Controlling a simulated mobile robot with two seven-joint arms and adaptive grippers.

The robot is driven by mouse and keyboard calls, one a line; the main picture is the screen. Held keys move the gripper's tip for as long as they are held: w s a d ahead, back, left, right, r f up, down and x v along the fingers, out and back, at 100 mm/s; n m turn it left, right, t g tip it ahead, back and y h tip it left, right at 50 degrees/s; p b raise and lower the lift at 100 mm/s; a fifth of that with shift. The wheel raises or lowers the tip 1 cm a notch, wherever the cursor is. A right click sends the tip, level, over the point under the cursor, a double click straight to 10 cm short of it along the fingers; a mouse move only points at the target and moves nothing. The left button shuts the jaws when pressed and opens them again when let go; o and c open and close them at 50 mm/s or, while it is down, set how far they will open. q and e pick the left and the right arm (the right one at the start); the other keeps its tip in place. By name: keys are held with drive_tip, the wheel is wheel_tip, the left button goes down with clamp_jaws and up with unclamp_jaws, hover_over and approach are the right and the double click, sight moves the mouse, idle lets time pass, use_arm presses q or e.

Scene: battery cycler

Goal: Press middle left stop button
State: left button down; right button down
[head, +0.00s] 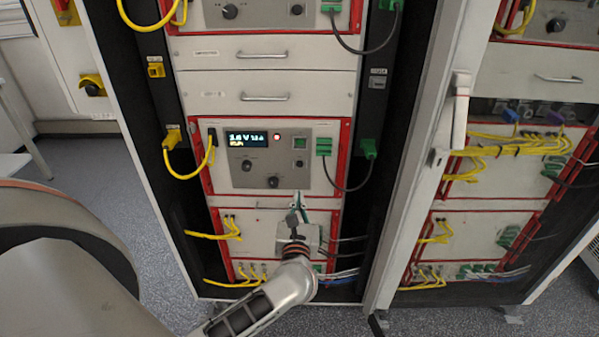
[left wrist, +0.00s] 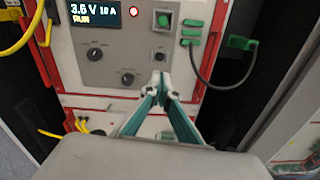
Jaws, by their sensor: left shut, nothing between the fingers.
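The middle panel (head: 217,178) of the left cabinet has a red frame and a lit display (head: 247,139), which reads about 3.6 V 10 A in the left wrist view (left wrist: 95,14). Right of the display is a small round red-lit button (head: 277,137), seen also in the left wrist view (left wrist: 127,23). A square green button (head: 300,143) sits to its right. My left gripper (head: 298,197) is shut and empty, below the red-lit button and near the panel's lower edge. In the left wrist view its fingertips (left wrist: 160,80) meet below a small dark square switch (left wrist: 159,56). My right gripper is out of view.
Two black knobs (head: 246,166) are on the panel's lower part. Yellow cables (head: 182,176) hang at its left, and a black cable (head: 347,188) loops from green connectors at its right. An open cabinet door (head: 425,180) stands at the right.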

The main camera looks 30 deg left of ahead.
sight(300, 165)
use_arm(q)
drive_tip(key=shift+s+d+n, duration=0.25)
drive_tip(key=shift+s+n, duration=0.2)
drive_tip(key=shift+n, duration=0.25)
drive_tip(key=shift+w, duration=0.1)
drive_tip(key=x, duration=1.4)
drive_tip(key=shift+a+p, duration=0.1)
drive_tip(key=shift+p, duration=0.3)
